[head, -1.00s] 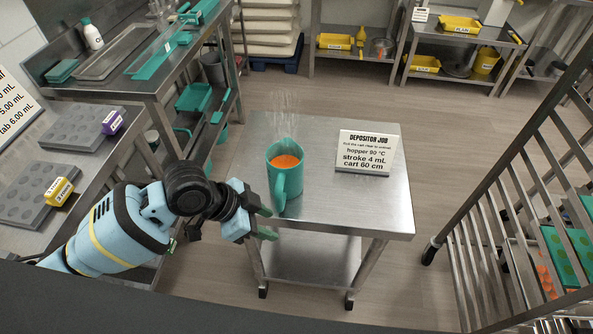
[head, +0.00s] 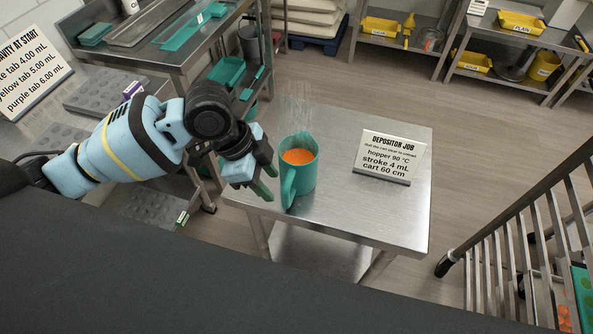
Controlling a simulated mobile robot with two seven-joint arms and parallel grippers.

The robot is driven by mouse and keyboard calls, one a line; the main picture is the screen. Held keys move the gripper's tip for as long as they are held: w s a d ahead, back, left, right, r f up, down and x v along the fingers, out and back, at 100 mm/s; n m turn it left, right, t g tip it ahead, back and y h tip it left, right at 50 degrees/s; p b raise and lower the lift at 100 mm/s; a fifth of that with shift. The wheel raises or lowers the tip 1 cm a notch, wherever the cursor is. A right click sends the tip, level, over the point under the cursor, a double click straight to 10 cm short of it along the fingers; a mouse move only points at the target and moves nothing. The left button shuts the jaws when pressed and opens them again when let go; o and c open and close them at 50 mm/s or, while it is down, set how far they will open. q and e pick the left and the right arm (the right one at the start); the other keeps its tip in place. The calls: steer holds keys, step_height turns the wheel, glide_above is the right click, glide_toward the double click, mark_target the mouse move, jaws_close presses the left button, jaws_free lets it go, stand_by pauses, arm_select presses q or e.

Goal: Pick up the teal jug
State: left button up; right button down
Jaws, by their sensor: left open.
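The teal jug (head: 306,177) stands upright on the steel cart (head: 385,212) in the head view. It holds orange liquid, and faint steam rises above it. Its handle faces toward me, slightly left. My left gripper (head: 268,181) is open and empty, just left of the jug. Its teal-tipped fingers point toward the handle, with a small gap; whether they touch it is hard to tell. My right gripper is not in view.
A job sign (head: 388,157) stands on the cart, right of the jug. A steel rack (head: 510,240) is at the right. A bench with teal trays (head: 195,32) is at the back left. Floor is free behind the cart.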

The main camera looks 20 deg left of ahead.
mark_target(283, 196)
arm_select(q)
steer(key=shift+x, duration=3.5)
steer(key=shift+s+d, duration=0.1)
steer(key=shift+d, duration=0.1)
jaws_close()
steer(key=shift+r, duration=0.15)
